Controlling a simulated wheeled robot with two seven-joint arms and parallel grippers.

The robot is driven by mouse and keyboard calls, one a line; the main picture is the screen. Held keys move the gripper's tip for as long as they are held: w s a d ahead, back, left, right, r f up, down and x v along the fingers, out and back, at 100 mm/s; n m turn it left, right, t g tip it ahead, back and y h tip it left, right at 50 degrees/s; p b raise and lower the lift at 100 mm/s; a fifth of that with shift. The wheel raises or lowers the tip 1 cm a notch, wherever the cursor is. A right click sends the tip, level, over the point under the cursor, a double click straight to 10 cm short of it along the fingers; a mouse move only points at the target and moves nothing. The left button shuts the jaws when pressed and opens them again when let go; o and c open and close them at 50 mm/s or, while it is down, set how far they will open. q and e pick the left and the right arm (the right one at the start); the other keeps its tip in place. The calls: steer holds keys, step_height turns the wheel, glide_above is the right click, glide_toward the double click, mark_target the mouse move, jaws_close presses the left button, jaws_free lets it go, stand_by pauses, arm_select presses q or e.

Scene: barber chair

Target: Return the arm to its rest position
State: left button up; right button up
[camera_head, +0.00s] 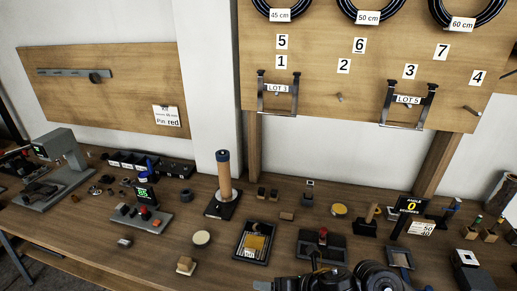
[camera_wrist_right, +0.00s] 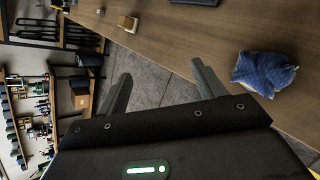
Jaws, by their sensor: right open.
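My right gripper (camera_head: 308,276) shows at the bottom edge of the head view, in front of the bench near a small black fixture with a red top (camera_head: 322,240). In the right wrist view its two fingers (camera_wrist_right: 160,88) are spread apart with nothing between them. Grey floor and the wooden bench edge show beyond the fingers. My right arm (camera_head: 370,277) reaches in from the bottom right of the head view. My left gripper is not in the head view.
The wooden bench (camera_head: 150,242) is crowded with small tools and fixtures. A wooden cylinder with a dark cap (camera_head: 224,175) stands upright. A black tray with a yellow item (camera_head: 254,242) lies left of my right gripper. A blue cloth (camera_wrist_right: 264,70) lies close to the right finger.

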steer(key=s+d+f+n+g+h, duration=0.1)
steer(key=s+d+f+n+h, duration=0.3)
steer(key=s+d+n, duration=1)
steer(key=s+d+f+n+g+h, duration=0.1)
steer(key=s+d+f+n+h, duration=0.45)
steer(key=n, duration=1.65)
step_height(320, 180, down, 27)
steer(key=s+g+y+b, duration=0.1)
steer(key=s+g+b, duration=0.1)
steer(key=s+d+f+b, duration=0.1)
steer(key=s+d+f, duration=0.2)
steer(key=s+f, duration=1.3)
steer(key=shift+s+d+f+g, duration=0.2)
steer(key=shift+s+f+g, duration=0.1)
steer(key=shift+f+g, duration=0.1)
